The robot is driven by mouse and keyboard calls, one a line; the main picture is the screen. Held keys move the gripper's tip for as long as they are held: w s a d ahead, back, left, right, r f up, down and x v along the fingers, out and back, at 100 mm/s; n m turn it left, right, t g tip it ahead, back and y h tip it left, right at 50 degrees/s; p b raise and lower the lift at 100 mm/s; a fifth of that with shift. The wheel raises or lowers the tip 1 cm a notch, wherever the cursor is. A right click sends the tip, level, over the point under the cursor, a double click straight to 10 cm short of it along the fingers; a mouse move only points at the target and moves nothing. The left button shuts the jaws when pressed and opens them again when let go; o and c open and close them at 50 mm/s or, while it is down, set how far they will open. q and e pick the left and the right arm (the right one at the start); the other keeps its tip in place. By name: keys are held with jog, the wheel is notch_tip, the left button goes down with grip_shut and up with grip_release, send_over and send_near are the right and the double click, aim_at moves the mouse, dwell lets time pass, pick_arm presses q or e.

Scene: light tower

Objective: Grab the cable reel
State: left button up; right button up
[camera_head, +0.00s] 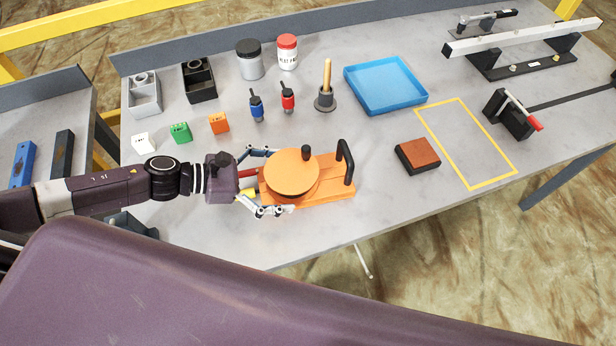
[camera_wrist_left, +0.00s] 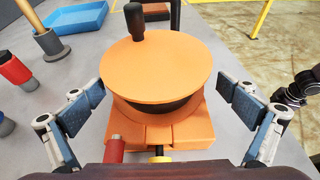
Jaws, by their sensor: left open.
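The orange cable reel (camera_head: 291,173) sits on an orange base plate (camera_head: 339,191) on the grey table, with a black knob on top and a black handle (camera_head: 347,161) at its right end. My left gripper (camera_head: 262,181) comes in from the left, its fingers open on either side of the reel's near-left part. Gaps show between the fingers and the reel. My right gripper is not in view.
Green (camera_head: 181,132) and orange (camera_head: 219,123) blocks and two screwdriver-like tools (camera_head: 287,98) stand behind the gripper. A blue tray (camera_head: 386,86) lies at the back. A brown-topped block (camera_head: 418,155) and a yellow outlined rectangle (camera_head: 488,180) are to the right. Table between reel and block is clear.

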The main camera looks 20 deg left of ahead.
aim_at(302, 177)
pick_arm(q)
jog(key=p+x, duration=0.1)
jog(key=x, duration=0.1)
jog(key=p+x, duration=0.1)
jog(key=x, duration=0.1)
jog(key=shift+w+r, duration=0.2)
jog(key=shift+w, duration=0.05)
jog(key=shift+w+d+f, duration=0.15)
jog(key=shift+d+f, duration=0.05)
jog(key=c, duration=1.8)
jog(key=shift+r, duration=0.15)
jog(key=shift+c, duration=0.8)
